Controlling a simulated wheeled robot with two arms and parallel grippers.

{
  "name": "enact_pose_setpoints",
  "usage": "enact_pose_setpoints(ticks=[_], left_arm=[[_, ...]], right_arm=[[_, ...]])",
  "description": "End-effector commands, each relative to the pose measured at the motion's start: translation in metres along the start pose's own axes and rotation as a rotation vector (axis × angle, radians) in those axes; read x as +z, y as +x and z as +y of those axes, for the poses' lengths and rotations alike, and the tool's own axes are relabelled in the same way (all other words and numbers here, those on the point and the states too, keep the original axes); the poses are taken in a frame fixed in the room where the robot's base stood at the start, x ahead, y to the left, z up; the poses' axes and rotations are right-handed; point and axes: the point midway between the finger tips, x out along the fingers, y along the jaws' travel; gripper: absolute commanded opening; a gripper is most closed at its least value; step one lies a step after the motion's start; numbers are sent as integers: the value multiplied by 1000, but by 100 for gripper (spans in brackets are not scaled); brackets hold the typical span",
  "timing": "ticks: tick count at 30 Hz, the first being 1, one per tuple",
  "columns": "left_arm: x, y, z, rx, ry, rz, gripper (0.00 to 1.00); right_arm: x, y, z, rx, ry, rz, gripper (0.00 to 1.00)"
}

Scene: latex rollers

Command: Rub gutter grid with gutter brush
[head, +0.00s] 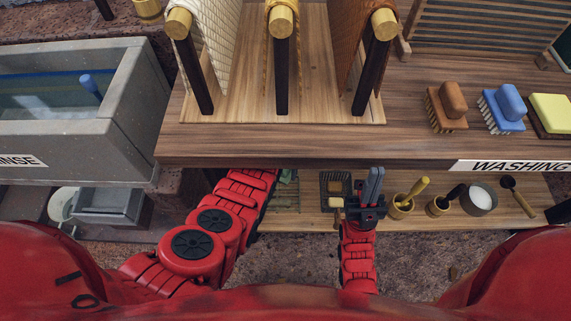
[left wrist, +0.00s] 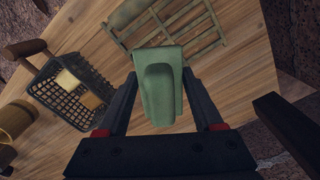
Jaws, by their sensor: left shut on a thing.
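The gutter brush (left wrist: 160,92) is a green block-like piece between the fingers of my left gripper (left wrist: 160,80), which is shut on it. Its underside is hidden in the left wrist view. The gutter grid (left wrist: 191,34) is a green slatted frame lying on the wooden lower shelf, just beyond the brush; I cannot tell whether they touch. In the head view the grid (head: 287,203) shows partly below the upper table edge, and the left gripper is mostly hidden there. My right gripper (head: 373,182) points up in front of the lower shelf, its fingers close together and overlapping.
A black wire basket (left wrist: 68,92) with yellowish blocks stands left of the brush. Cups (head: 400,208) and a bowl (head: 480,200) stand right of my right gripper. The upper table edge (head: 300,162) overhangs my left arm. A grey rinse basin (head: 75,140) is at left.

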Motion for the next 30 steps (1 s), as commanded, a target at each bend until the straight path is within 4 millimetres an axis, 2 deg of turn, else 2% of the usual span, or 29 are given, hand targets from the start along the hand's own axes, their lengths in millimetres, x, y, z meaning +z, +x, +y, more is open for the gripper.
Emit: enact_pose_setpoints(ticks=[8, 21, 30], left_arm=[[0, 14, 0, 0, 0, 0, 0], [-1, 59, 0, 0, 1, 0, 0], [-1, 60, 0, 0, 1, 1, 0]], right_arm=[[2, -14, -1, 0, 0, 0, 0], [9, -55, -3, 0, 0, 0, 0], [9, -56, -3, 0, 0, 0, 0]])
